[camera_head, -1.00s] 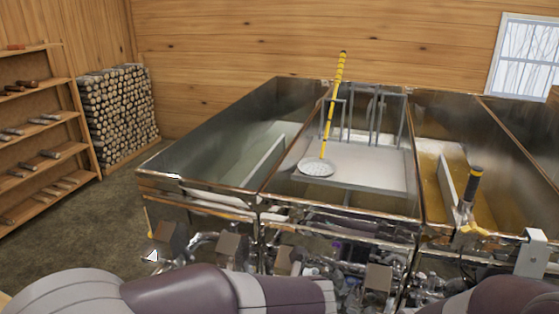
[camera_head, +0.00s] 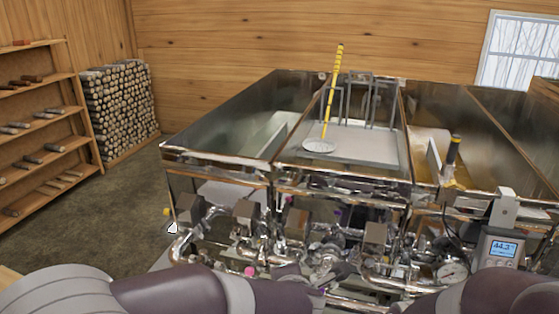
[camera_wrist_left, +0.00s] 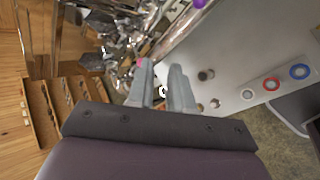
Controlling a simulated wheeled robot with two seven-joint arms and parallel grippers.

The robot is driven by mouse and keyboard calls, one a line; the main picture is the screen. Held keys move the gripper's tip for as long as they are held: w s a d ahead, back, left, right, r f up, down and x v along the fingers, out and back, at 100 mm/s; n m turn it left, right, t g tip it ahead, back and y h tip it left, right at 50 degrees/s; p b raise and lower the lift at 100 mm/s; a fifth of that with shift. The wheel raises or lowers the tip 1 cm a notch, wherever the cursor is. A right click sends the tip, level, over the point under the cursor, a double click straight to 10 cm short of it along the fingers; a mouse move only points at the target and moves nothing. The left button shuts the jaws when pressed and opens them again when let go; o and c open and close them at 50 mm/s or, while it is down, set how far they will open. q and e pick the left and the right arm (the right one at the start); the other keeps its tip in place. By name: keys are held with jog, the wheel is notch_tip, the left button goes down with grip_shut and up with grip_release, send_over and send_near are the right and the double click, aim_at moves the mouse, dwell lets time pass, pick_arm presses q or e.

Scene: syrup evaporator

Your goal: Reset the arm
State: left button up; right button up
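My left gripper (camera_wrist_left: 162,70) shows in the left wrist view with its two grey fingers apart and nothing between them. It is beside the metal piping (camera_wrist_left: 115,50) and a pale panel (camera_wrist_left: 225,50), though the distance is unclear. In the head view my left arm crosses the lower left, and its gripper cannot be made out. Part of my right arm shows at the lower right; its gripper is out of view.
The evaporator's metal pans (camera_head: 230,115) fill the middle, with valves and pipes in front. A yellow-handled skimmer (camera_head: 330,105) stands in the middle pan. A digital meter (camera_head: 499,249) is at right.

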pick_arm(q)
jog(key=s+a+f+m+g+h+b, duration=0.2)
jog(key=s+f+m+g+b, duration=0.15)
jog(key=f+m, duration=0.55)
jog(key=s+a+f+m+g+h+b, duration=0.2)
jog(key=s+f+m+b, duration=0.4)
jog(key=m, duration=0.4)
jog(key=s+a+f+m+g+y+b, duration=0.1)
jog(key=s+a+f+y+b, duration=0.1)
jog(key=a+f+b, duration=0.2)
jog(key=s+a+f+m+g+y+b, duration=0.1)
jog(key=s+a+f+b, duration=0.1)
jog(key=a+f, duration=0.6)
jog(key=a+b, duration=0.1)
jog(key=a, duration=0.3)
jog(key=shift+s+a+f+g+y+b, duration=0.15)
jog(key=shift+s+g+y+b, duration=0.15)
jog(key=shift+g+y+b, duration=0.1)
